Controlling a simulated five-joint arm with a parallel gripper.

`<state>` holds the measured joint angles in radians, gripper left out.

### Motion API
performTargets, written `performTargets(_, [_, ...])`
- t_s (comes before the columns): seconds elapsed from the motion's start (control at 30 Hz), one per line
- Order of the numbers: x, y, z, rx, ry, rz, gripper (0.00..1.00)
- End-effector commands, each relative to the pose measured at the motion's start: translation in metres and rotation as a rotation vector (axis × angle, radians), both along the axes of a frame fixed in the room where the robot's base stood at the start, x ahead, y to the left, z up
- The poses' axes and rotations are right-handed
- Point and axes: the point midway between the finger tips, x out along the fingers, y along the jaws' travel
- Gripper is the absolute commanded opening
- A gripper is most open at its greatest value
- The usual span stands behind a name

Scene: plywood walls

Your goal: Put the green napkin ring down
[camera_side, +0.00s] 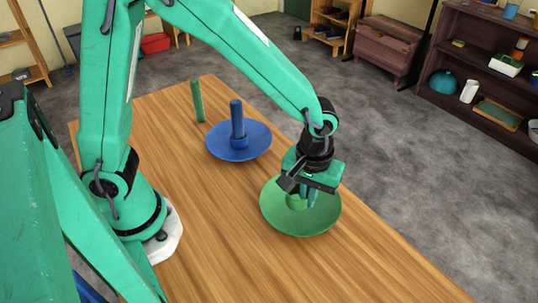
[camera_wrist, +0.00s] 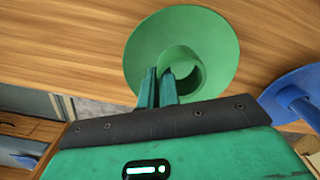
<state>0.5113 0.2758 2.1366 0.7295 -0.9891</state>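The green napkin ring (camera_side: 296,202) is at the middle of the green dish (camera_side: 318,220); I cannot tell whether it touches the dish. My gripper (camera_side: 311,197) is above the dish, pointing down. In the wrist view, my gripper's fingers (camera_wrist: 159,76) are close together at the near left wall of the ring (camera_wrist: 190,72), one outside and one at its opening, and look shut on that wall. The green dish (camera_wrist: 215,35) shows all around the ring there.
A blue dish (camera_side: 221,148) with an upright blue post (camera_side: 236,113) and a blue ring (camera_side: 239,142) around its foot stands behind. A green post (camera_side: 197,101) stands further back. The wooden table (camera_side: 215,235) is clear in front.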

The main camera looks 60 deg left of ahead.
Motion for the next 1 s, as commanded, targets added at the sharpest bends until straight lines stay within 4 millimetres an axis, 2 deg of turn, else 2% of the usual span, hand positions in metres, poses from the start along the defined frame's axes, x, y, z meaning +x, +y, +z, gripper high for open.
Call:
performTargets(0.13, [0.018,0.013,-0.013,0.0,0.001,0.004,0.0])
performTargets(0.3, [0.028,0.019,-0.021,0.0,0.0,0.001,0.0])
performTargets(0.57, [0.029,0.02,-0.023,0.0,0.0,-0.001,0.0])
performTargets(1.0, [0.029,0.02,-0.06,0.0,0.0,0.0,0.0])
